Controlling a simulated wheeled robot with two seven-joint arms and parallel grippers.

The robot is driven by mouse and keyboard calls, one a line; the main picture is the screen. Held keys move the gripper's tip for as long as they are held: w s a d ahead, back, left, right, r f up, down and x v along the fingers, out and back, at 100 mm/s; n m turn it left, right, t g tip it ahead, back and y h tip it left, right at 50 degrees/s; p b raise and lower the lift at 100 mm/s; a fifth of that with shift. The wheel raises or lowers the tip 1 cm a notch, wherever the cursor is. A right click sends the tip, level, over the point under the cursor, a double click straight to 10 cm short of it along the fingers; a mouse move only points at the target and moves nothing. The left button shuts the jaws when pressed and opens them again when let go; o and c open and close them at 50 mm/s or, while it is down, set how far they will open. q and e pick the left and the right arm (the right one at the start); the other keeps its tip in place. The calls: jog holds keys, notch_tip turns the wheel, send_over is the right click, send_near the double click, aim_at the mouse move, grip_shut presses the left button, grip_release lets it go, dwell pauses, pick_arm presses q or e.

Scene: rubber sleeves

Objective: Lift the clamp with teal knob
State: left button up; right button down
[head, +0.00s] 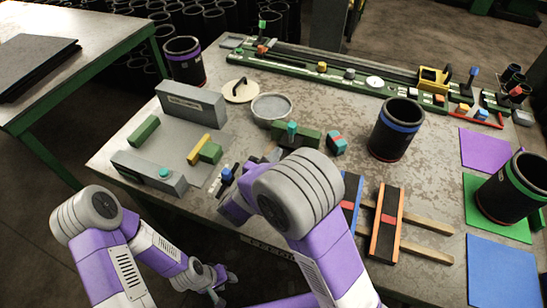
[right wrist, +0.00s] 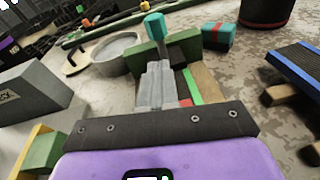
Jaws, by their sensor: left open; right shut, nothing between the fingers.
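The clamp with teal knob (head: 291,130) stands near the middle of the table, with a green body and an upright teal knob. In the right wrist view its teal knob (right wrist: 155,26) rises just beyond the fingertips, and the fingers hide part of its green body. My right gripper (right wrist: 155,68) is shut and empty, pointing at the clamp; whether it touches is unclear. In the head view my right arm hides most of this gripper. My left gripper (head: 222,284) is open and empty, low in front of the table edge, away from the clamp.
A grey bowl (head: 271,108) and a teal-and-red block (head: 336,142) flank the clamp. A blue-banded black sleeve (head: 396,130) stands to the right. A grey block fixture (head: 190,105) is at left; dark, colour-edged rails (head: 386,222) lie at the front right.

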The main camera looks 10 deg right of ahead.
aim_at(290, 135)
jog(key=b+x, duration=0.1)
jog(key=x, duration=0.5)
jog(key=shift+w+d, duration=0.2)
jog(key=shift+w, duration=0.05)
